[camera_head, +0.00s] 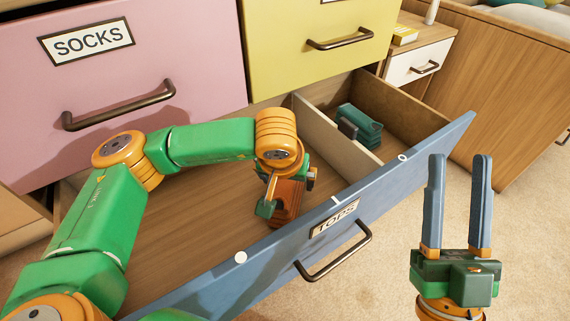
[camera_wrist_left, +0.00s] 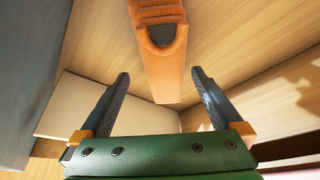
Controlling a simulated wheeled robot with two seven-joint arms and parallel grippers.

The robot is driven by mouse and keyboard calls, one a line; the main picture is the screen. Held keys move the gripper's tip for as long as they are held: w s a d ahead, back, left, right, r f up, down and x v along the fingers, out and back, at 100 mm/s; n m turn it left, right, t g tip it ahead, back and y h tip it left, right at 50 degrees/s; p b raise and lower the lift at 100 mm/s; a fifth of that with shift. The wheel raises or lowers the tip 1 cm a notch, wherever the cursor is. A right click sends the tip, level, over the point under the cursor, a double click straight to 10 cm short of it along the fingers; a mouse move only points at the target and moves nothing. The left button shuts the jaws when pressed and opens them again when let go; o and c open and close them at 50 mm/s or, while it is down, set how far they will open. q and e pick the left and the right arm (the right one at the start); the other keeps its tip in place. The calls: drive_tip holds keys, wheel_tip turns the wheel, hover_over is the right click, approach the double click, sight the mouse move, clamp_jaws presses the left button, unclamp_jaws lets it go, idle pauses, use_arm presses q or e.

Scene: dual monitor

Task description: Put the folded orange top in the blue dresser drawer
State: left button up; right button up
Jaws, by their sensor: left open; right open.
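The folded orange top (camera_head: 288,205) is inside the open blue drawer (camera_head: 395,178), in its larger left compartment, close to the front panel. My left gripper (camera_head: 290,188) reaches down into this compartment at the top and partly hides it. In the left wrist view my left gripper (camera_wrist_left: 160,76) is open, with the orange top (camera_wrist_left: 158,55) between and beyond its fingers, showing a gap on both sides. Whether the top touches the drawer floor is hard to tell. My right gripper (camera_head: 460,158) is open and empty, pointing up outside the drawer, right of its front panel.
A divider (camera_head: 325,140) splits the drawer; a folded teal item (camera_head: 360,125) lies in the right compartment. The drawer front bears a TOPS label (camera_head: 334,218) and a handle (camera_head: 335,258). A shut pink SOCKS drawer (camera_head: 120,90) and yellow drawer (camera_head: 310,45) are above. Carpet (camera_head: 530,240) is clear at right.

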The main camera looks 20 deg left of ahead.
sight(288, 181)
use_arm(q)
drive_tip(key=p+v, duration=0.1)
drive_tip(key=v, duration=0.3)
drive_tip(key=shift+w, duration=0.1)
drive_tip(key=p+v, duration=0.1)
drive_tip(key=v, duration=0.2)
drive_tip(key=shift+r, duration=0.15)
use_arm(e)
drive_tip(key=w+f+g+h, duration=0.2)
drive_tip(key=f+g, duration=0.3)
drive_tip(key=f, duration=0.3)
drive_tip(key=w+d+f+m+g+h, duration=0.1)
drive_tip(key=w+f+g+h, duration=0.2)
drive_tip(key=f+g, duration=0.2)
wheel_tip(288, 181, down, 3)
drive_tip(key=shift+w+f+m, duration=0.15)
drive_tip(key=shift+f+m, duration=0.05)
drive_tip(key=shift+m, duration=0.1)
drive_tip(key=shift+d, duration=0.1)
